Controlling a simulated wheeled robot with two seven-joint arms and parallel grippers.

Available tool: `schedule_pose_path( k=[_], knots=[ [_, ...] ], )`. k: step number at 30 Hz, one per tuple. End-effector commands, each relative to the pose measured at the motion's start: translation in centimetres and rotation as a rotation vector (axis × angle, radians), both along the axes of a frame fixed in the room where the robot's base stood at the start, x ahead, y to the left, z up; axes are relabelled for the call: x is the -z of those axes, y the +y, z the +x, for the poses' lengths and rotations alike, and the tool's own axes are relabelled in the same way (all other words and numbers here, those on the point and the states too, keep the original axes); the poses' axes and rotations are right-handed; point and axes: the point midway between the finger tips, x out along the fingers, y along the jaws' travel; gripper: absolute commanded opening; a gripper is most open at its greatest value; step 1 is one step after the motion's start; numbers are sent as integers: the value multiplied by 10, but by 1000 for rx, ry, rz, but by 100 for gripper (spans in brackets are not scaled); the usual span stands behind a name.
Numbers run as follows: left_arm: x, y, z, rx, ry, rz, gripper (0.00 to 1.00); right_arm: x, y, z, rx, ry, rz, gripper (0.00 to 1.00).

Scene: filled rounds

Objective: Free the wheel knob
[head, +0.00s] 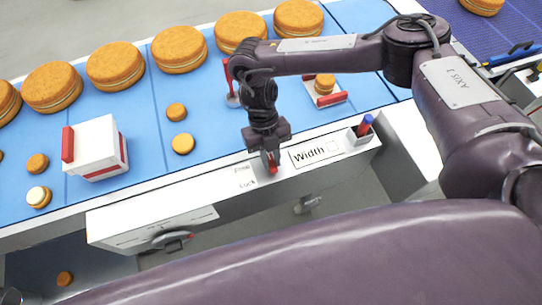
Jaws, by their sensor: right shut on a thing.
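My right gripper (270,152) points down over the white ledge along the belt's front edge. It is shut on a small red lever (273,168), just right of the printed words "Free" and "Lock". The fingers partly hide the lever, so its exact setting cannot be told. A grey wheel knob (172,239) sits on the front of the white housing (110,232), below and left of the gripper, with nothing touching it. My left gripper is not in view.
Large round filled cakes (180,50) line the back of the blue belt (215,165); smaller ones (183,144) lie nearer. A white box with a red handle (67,144) stands at left. A "Width" label (312,152) and a holder with a red-and-blue piece (364,126) are to the right.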

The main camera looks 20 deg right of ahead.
Motion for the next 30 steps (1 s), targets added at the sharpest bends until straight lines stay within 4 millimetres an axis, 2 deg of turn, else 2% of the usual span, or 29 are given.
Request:
schedule_pose_path(
  k=[7,8,12,23,30],
  knots=[
    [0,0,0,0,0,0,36,-1,0,0,-3,-1,0,0],
    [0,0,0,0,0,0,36,-1,0,0,-3,-1,0,22],
    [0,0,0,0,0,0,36,-1,0,0,-2,0,0,40],
    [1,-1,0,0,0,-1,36,-5,0,3,-2,-3,0,40],
    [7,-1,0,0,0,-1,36,-36,1,17,-4,-7,-1,40]
  ],
)
